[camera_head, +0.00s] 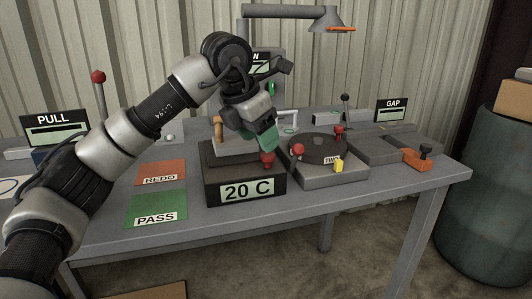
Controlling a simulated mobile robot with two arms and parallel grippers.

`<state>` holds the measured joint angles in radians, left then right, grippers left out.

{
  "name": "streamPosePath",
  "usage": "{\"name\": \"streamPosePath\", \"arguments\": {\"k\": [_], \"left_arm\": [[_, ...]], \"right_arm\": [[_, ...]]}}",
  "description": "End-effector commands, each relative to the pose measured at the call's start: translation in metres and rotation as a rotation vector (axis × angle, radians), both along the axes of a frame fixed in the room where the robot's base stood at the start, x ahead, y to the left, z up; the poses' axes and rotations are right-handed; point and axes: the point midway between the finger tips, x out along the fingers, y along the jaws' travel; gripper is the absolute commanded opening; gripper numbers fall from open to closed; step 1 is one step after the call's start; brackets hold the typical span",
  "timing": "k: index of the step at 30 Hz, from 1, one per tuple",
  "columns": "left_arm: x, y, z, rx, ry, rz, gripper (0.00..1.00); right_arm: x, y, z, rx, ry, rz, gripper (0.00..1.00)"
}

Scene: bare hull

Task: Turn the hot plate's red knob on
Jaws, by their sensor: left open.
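The hot plate (222,179) is a dark box on the bench with a lit front display reading "20 C". Its red knob (268,160) sits at the top front right, above the display. My left gripper (264,142) reaches in from above with its greenish fingers pointing down. It is open, just above and behind the knob in the picture. I cannot tell whether a finger touches the knob. The gripper hides part of the plate's top. My right gripper is not in view.
A unit labelled "TWIST" (318,180) with red and yellow knobs stands close to the right of the hot plate. Red "REDO" (160,171) and green "PASS" (157,207) mats lie left. A lamp (290,12) overhangs behind. The bench's front left is clear.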

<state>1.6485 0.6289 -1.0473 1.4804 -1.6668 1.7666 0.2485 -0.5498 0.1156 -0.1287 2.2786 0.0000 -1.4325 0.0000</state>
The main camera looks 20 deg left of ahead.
Motion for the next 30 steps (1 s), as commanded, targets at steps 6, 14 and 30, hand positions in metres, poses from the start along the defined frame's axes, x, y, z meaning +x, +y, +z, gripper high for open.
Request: {"name": "streamPosePath", "arguments": {"k": [6,14,30], "left_arm": [[0.010,-0.008,-0.031,-0.001,0.000,-0.003,0.59],[0.014,-0.010,-0.041,-0.003,-0.001,-0.003,0.59],[0.014,-0.010,-0.040,-0.002,-0.001,-0.003,0.10]], "right_arm": [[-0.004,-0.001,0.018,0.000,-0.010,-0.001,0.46],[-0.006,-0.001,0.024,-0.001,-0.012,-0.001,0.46],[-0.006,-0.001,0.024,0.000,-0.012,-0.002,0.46]]}}
